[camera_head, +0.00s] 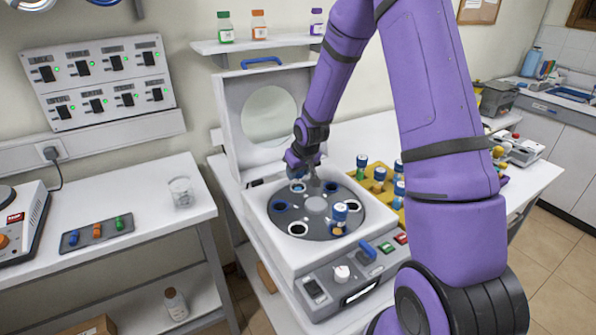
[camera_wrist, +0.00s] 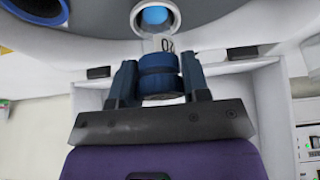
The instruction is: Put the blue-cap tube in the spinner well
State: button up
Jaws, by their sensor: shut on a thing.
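My gripper (camera_head: 301,163) is over the back of the grey spinner rotor (camera_head: 316,203), inside the open white machine. In the wrist view my gripper (camera_wrist: 160,82) is shut on the blue-cap tube (camera_wrist: 158,66), with one finger on each side of the cap. The tube's pale labelled body points at a white-rimmed well (camera_wrist: 155,18) with a blue inside. I cannot tell whether its tip is in that well. Another blue-capped tube (camera_head: 340,213) stands at the rotor's front right. Other wells (camera_head: 298,230) show around the rotor. The held tube is hidden in the head view.
The raised lid (camera_head: 230,120) stands behind the rotor. A yellow rack (camera_head: 375,183) with several blue-capped tubes is to the right, partly behind my arm. A control panel (camera_head: 345,284) is at the front. A glass beaker (camera_head: 181,192) stands on the left bench.

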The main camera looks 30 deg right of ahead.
jog(key=o, duration=0.9)
jog(key=shift+f, duration=0.1)
jog(key=s+a+r+h, duration=0.1)
jog(key=s+a+r, duration=0.2)
jog(key=s+r, duration=0.8)
jog(key=s+a+r, duration=0.3)
jog(key=s+r, duration=0.4)
jog(key=r, duration=0.8)
jog(key=shift+t+y, duration=0.3)
jog(key=shift+y, duration=0.2)
jog(key=shift+s+a+r, duration=0.45)
jog(key=shift+s+r, duration=0.4)
jog(key=shift+s, duration=1.9)
jog(key=shift+s+a+r, duration=0.5)
jog(key=shift+s+r, duration=0.35)
jog(key=shift+s, duration=1.95)
jog(key=shift+s+a+r, duration=0.45)
jog(key=shift+s+r, duration=0.4)
jog(key=shift+s, duration=1.9)
